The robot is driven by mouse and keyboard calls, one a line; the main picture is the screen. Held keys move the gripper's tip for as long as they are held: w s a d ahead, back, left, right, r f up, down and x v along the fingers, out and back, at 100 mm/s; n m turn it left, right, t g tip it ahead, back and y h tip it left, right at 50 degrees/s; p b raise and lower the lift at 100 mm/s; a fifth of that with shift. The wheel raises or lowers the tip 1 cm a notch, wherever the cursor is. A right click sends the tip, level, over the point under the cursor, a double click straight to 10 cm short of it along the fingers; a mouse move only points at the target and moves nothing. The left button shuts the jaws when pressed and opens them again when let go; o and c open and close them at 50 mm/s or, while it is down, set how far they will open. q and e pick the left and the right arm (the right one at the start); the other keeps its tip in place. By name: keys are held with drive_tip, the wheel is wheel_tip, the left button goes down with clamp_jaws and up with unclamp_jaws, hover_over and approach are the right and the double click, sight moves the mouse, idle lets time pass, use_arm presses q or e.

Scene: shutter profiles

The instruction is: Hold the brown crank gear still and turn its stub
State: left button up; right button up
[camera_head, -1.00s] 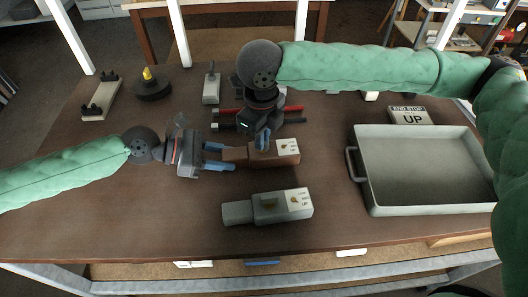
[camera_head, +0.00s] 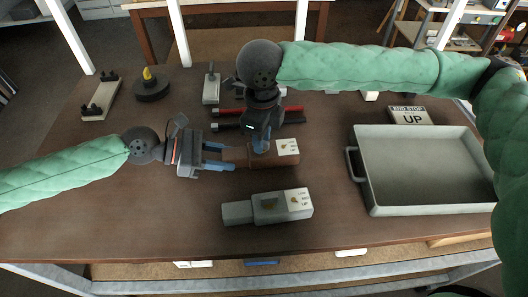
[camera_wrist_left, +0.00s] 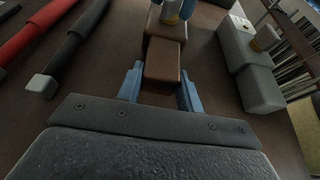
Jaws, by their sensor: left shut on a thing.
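The brown crank gear (camera_head: 284,160) lies on the table, a block with a narrower end and a white label on its right part. My left gripper (camera_head: 230,157) comes from the left and is shut on its narrower end. In the left wrist view the brown crank gear (camera_wrist_left: 163,62) shows between the blue fingers of my left gripper (camera_wrist_left: 160,88). My right gripper (camera_head: 260,146) points down onto the top of the gear, where the stub is hidden behind its fingers. Whether those fingers are closed on the stub is unclear.
Red and black bars (camera_head: 292,121) lie behind the brown gear. The table's left front is clear.

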drive_tip(key=shift+r, duration=2.95)
